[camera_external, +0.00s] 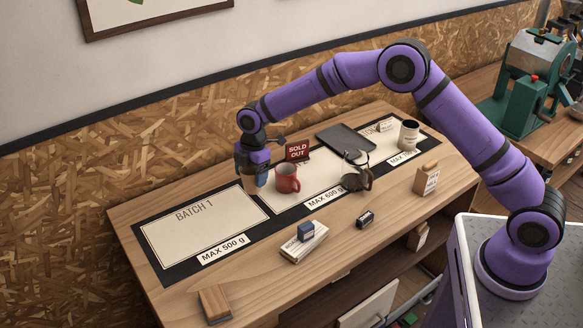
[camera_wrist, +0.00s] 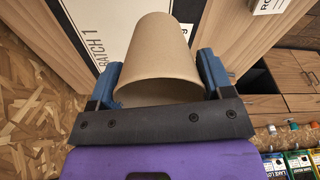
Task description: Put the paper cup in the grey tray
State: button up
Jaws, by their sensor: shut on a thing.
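The paper cup (camera_wrist: 158,50) is tan and fills the middle of the wrist view, between the two blue fingers. My gripper (camera_wrist: 160,75) is shut on it. In the external view my gripper (camera_external: 254,172) points down at the left-centre of the table, with the cup (camera_external: 250,186) partly hidden below it. I cannot tell whether the cup touches the table. The grey tray (camera_external: 346,140) is dark, flat and looks empty. It lies at the back of the table, to the right of my gripper and beyond the sold-out sign.
A red mug (camera_external: 287,178) stands just right of my gripper. A red "SOLD OUT" sign (camera_external: 297,151) stands behind it. A glass carafe (camera_external: 357,174) is in front of the tray, and a pale canister (camera_external: 408,137) is to its right. The "BATCH 1" area (camera_external: 200,235) is clear.

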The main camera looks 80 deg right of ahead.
notch_tip(320, 180, up, 4)
jog(key=shift+f, duration=0.25)
jog(key=s+d, duration=0.8)
jog(key=d, duration=0.4)
jog(key=s+d+m, duration=0.1)
jog(key=s+d, duration=0.9)
jog(key=s, duration=0.5)
jog(key=s+d+m, duration=0.2)
jog(key=s+d, duration=0.8)
jog(key=s, duration=0.6)
send_over(350, 146)
notch_tip(350, 146, down, 11)
jog(key=shift+s, duration=0.1)
jog(key=shift+f, duration=1.75)
jog(key=shift+f, duration=0.15)
jog(key=o, duration=0.9)
